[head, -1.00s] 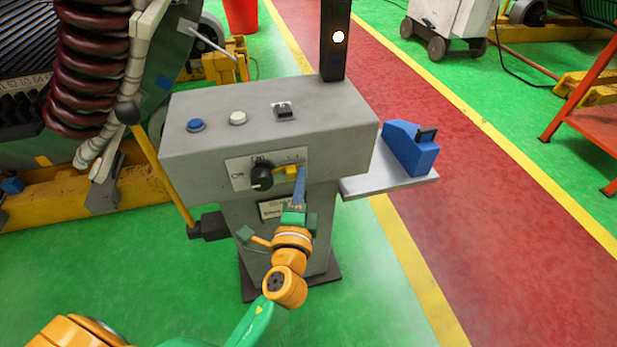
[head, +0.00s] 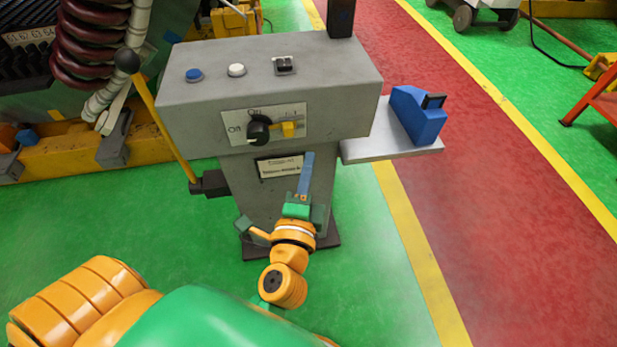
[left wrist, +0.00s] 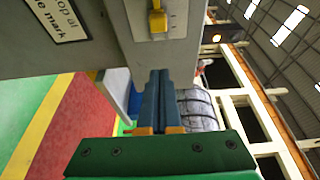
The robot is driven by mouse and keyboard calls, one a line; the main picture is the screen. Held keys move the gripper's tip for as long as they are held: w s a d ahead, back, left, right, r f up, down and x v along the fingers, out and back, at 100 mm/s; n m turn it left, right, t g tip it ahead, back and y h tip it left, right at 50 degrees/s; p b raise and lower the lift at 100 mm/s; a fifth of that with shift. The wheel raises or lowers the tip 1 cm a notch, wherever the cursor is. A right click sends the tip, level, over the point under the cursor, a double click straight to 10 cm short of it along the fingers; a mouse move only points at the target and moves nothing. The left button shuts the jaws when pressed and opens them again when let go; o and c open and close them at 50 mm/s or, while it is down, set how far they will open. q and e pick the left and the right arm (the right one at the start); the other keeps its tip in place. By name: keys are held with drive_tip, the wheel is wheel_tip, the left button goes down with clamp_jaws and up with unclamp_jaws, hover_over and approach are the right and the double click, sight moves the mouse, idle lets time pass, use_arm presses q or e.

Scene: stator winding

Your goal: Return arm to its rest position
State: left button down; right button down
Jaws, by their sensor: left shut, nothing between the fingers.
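My left gripper (head: 306,176) is shut and empty. In the head view it stands in front of the pedestal of the grey control console (head: 190,112), below the panel with the black knob (head: 259,130) and the yellow switch (head: 289,129). In the left wrist view the shut fingers (left wrist: 158,95) point past the console's face, and the yellow switch (left wrist: 158,22) shows above them, apart from them. My left arm's orange and green links fill the bottom of the head view. My right gripper is not in view.
A blue device (head: 418,116) sits on the side shelf (head: 390,151) at the console's right. A yellow lever (head: 165,135) with a black ball stands at its left. A large coil machine (head: 60,95) is at the left back. Green floor (head: 90,215) in front is clear.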

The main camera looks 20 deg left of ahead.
use_arm(q)
drive_tip(key=shift+v, duration=1.05)
drive_tip(key=shift+d, duration=0.2)
